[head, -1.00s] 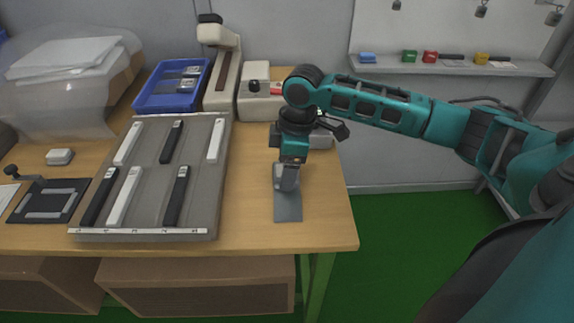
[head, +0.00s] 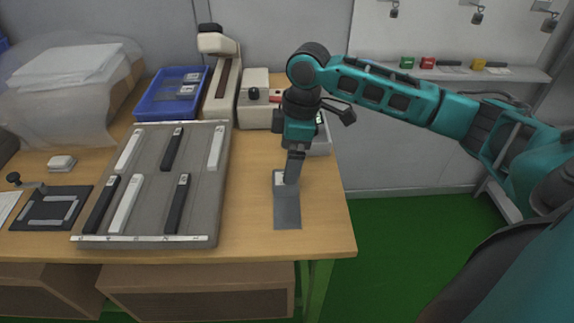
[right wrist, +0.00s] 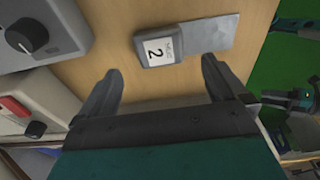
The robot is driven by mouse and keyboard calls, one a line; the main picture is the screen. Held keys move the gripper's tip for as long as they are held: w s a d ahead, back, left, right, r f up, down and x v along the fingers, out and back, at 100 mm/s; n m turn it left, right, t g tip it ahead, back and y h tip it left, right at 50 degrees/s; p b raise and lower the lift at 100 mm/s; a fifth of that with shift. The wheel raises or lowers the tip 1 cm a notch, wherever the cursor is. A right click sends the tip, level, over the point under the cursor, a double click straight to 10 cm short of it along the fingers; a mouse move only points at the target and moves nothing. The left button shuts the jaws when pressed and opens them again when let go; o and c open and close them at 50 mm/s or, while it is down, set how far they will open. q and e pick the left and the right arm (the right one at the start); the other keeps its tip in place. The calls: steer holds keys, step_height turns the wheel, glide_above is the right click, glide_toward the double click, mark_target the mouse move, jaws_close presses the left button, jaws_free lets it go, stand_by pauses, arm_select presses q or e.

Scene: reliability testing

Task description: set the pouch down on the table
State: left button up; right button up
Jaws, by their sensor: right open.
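The pouch (head: 287,210) is a flat grey strip with a thicker end that bears a white label. It lies on the wooden table (head: 250,235) near the right edge. In the right wrist view the pouch (right wrist: 207,35) shows its label with a "2", beyond the fingertips. My right gripper (head: 292,180) is above the labelled end in the head view. Its fingers (right wrist: 160,75) are spread apart with nothing between them. My left gripper is not in view.
A grey tray (head: 150,225) with several black and white sticks lies left of the pouch. A blue bin (head: 150,106), a tall beige device (head: 222,85) and a box with a knob (head: 254,112) stand behind. The table's right edge is close.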

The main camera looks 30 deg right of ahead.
arm_select(q)
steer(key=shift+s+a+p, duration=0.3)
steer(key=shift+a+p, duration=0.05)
steer(key=shift+p, duration=0.15)
arm_select(e)
step_height(320, 180, up, 6)
steer(key=shift+s+d+r, duration=0.2)
steer(key=shift+s+d, duration=0.05)
steer(key=shift+d, duration=0.15)
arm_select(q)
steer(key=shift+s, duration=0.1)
